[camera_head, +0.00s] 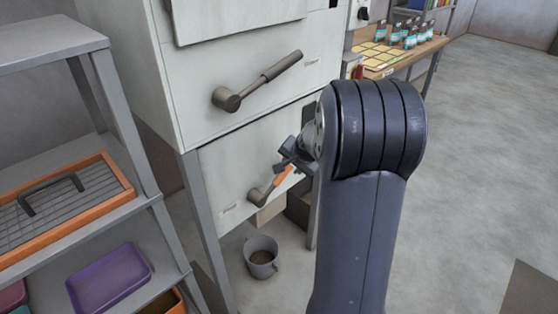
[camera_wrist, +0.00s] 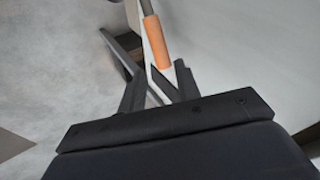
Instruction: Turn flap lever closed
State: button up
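A lower lever with an orange grip (camera_head: 284,177) is on the lower front panel of the pale machine, its dark hub (camera_head: 257,196) at the lower left and its grip slanting up to the right. My gripper (camera_head: 291,163) is right by the grip's upper end. In the wrist view the orange grip (camera_wrist: 157,42) reaches down toward the space between my gripper's fingers (camera_wrist: 160,68). The fingers look spread, with no clear hold on it. A second lever (camera_head: 258,82), with a dark grey handle, is on the panel above and also slants up to the right.
A grey bucket (camera_head: 261,257) stands on the floor below the lower lever. A shelf rack at the left holds an orange-rimmed tray (camera_head: 118,190) and a purple tray (camera_head: 108,279). A bench (camera_head: 412,56) with pouches stands behind.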

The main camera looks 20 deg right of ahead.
aim_at(284, 173)
jog(key=x, duration=1)
jog(key=shift+f+b, duration=0.15)
jog(key=shift+b, duration=0.2)
grip_shut()
